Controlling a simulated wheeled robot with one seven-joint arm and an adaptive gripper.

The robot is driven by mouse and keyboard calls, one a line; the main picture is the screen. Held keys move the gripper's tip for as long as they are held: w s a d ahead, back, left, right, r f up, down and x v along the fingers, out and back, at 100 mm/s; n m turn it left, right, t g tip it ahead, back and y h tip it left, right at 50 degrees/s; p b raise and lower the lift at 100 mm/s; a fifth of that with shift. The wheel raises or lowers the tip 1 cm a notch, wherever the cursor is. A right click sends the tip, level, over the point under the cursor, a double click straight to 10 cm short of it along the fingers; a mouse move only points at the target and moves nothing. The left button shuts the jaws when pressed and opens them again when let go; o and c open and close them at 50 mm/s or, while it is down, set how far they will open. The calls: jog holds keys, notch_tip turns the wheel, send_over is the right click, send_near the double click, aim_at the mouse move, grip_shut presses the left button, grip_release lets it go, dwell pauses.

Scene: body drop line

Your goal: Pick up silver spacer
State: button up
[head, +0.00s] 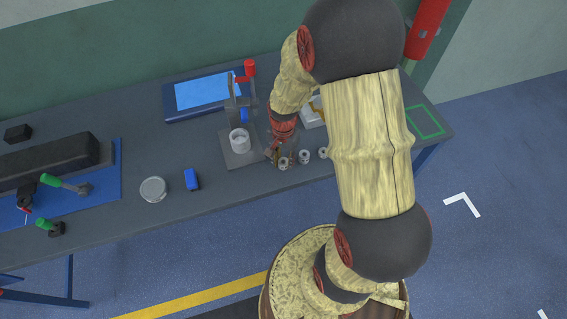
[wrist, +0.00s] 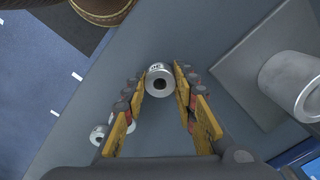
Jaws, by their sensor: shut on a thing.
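A short silver spacer (wrist: 159,70) with a dark central hole sits between the fingertips of my gripper (wrist: 161,86) in the wrist view. The yellow finger pads touch it on both sides, so the gripper is shut on it. In the head view my gripper (head: 278,156) is low over the table, and the held spacer (head: 284,164) shows at its fingertips. I cannot tell whether the spacer is clear of the table. Two more silver spacers, a middle one (head: 304,157) and a right one (head: 323,153), stand to its right, the latter close to my arm's outline.
A press stand (head: 240,158) with a silver cup and a red-knobbed lever is just left of my gripper. A blue block (head: 191,180) and a round silver tin (head: 153,189) lie farther left. A blue-screened tablet (head: 205,92) lies behind. The front table edge is close.

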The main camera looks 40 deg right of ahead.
jog(key=shift+c, duration=1.3)
jog(key=shift+r, duration=0.1)
jog(key=shift+c, duration=0.2)
jog(key=shift+r, duration=0.65)
jog(key=s+r+p, duration=0.3)
jog(key=s+r, duration=0.8)
jog(key=s, duration=0.3)
jog(key=shift+a+r, duration=0.15)
jog(key=shift+r, duration=0.1)
